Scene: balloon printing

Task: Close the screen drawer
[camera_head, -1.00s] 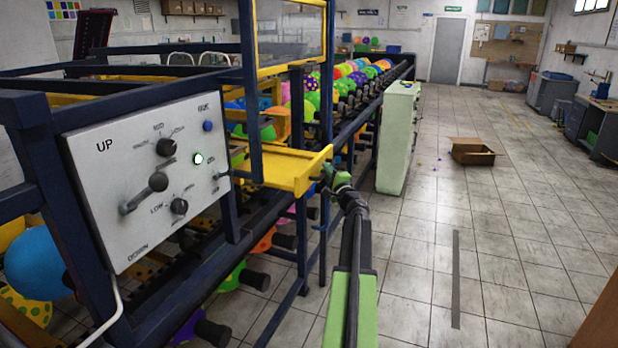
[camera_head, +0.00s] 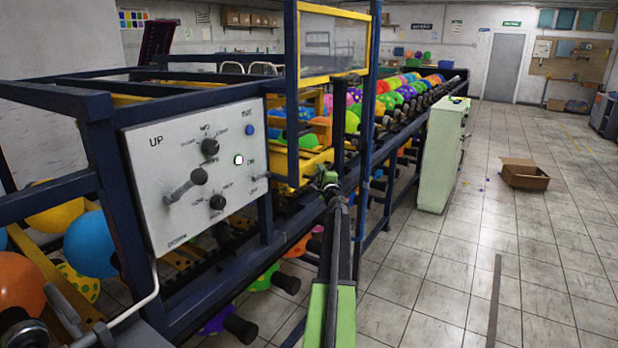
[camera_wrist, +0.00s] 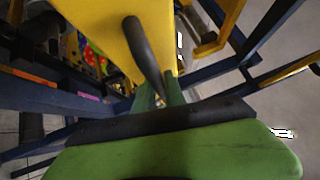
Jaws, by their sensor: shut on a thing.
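The yellow screen drawer (camera_head: 312,160) sits in the dark blue machine frame, its front end close to the frame's right-hand posts. My gripper (camera_head: 328,180) is at this front end, with my arm reaching up to it from below. In the wrist view the drawer is a broad yellow surface (camera_wrist: 105,30) with a curved black handle (camera_wrist: 145,50). My gripper's green fingers (camera_wrist: 158,95) are shut on the lower end of this handle. The exact finger contact is dark and partly hidden. In the head view I cannot make out the handle.
A white control panel (camera_head: 195,170) with knobs and a lever faces me on the left. A clear yellow-framed screen (camera_head: 333,45) stands above the drawer. Balloons (camera_head: 90,245) line the machine. A pale green cabinet (camera_head: 440,155) and an open cardboard box (camera_head: 525,175) stand right; the tiled floor is mostly clear.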

